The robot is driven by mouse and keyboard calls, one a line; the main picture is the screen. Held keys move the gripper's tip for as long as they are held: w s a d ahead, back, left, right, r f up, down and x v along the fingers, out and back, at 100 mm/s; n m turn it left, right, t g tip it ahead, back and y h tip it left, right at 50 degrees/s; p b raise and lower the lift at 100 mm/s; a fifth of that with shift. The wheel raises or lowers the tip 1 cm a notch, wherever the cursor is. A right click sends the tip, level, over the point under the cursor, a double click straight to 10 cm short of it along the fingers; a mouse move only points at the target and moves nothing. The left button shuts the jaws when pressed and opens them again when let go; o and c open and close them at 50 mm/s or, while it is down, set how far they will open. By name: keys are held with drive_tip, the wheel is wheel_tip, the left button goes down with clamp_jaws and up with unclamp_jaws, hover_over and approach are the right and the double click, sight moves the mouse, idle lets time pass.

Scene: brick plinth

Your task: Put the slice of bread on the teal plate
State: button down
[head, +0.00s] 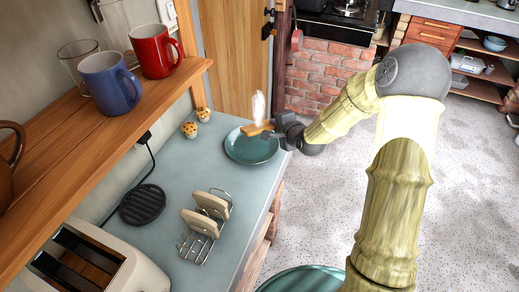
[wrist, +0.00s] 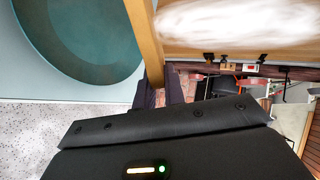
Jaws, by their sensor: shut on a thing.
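My gripper (head: 272,129) is shut on a slice of bread (head: 257,128), held by its edge. The slice has a tan crust and a whitish face, and it shows large at the top of the wrist view (wrist: 235,22). The teal plate (head: 250,154) lies on the counter at its far end. In the head view the slice overlaps the plate's far right part, and it looks held above the plate. The plate also shows at the upper left of the wrist view (wrist: 75,60), beside the slice. My dark fingers (wrist: 165,92) partly show there; their grip is partly hidden.
A wire toast rack (head: 196,244) with slices stands nearer on the counter, beside a toaster (head: 125,262) and black trivet (head: 142,204). Two muffins (head: 189,130) sit left of the plate. A shelf (head: 90,130) with mugs overhangs the left. Another teal round thing (head: 305,280) shows at the bottom.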

drive_tip(key=shift+f+b, duration=1.7)
drive_tip(key=shift+f, duration=1.05)
drive_tip(key=c, duration=1.6)
unclamp_jaws()
drive_tip(key=p+v, duration=0.3)
drive_tip(key=v, duration=0.5)
drive_tip(key=shift+r, duration=0.15)
